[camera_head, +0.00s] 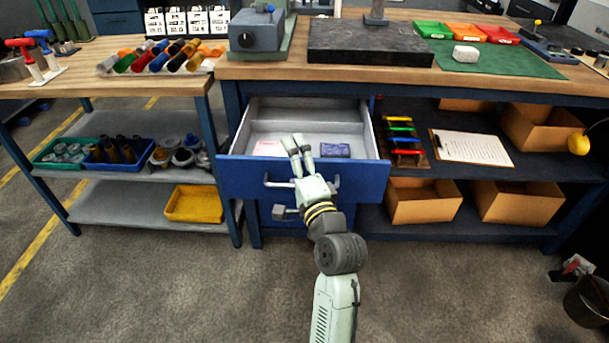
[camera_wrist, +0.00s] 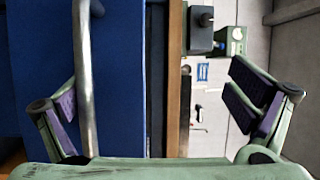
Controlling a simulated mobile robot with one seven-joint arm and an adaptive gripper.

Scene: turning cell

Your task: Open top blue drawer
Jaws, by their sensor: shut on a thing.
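The top blue drawer (camera_head: 235,178) stands pulled out from the bench, its grey inside showing. Its metal handle (camera_head: 275,184) crosses the front; it also shows as an upright bar in the wrist view (camera_wrist: 84,80). My gripper (camera_head: 288,180) is at the middle of the drawer front. Its fingers are far apart, one reaching up over the front's top edge, the other lower and outside. In the wrist view, the handle and the drawer's front edge lie between the fingers (camera_wrist: 155,105). The exact contact is hard to see.
A pink item (camera_head: 268,149) and a dark blue box (camera_head: 335,150) lie in the drawer. The wooden bench top (camera_head: 290,72) is above it. A shelf cart (camera_head: 222,190) stands at left, open shelves with cardboard boxes (camera_head: 425,200) at right. The floor in front is clear.

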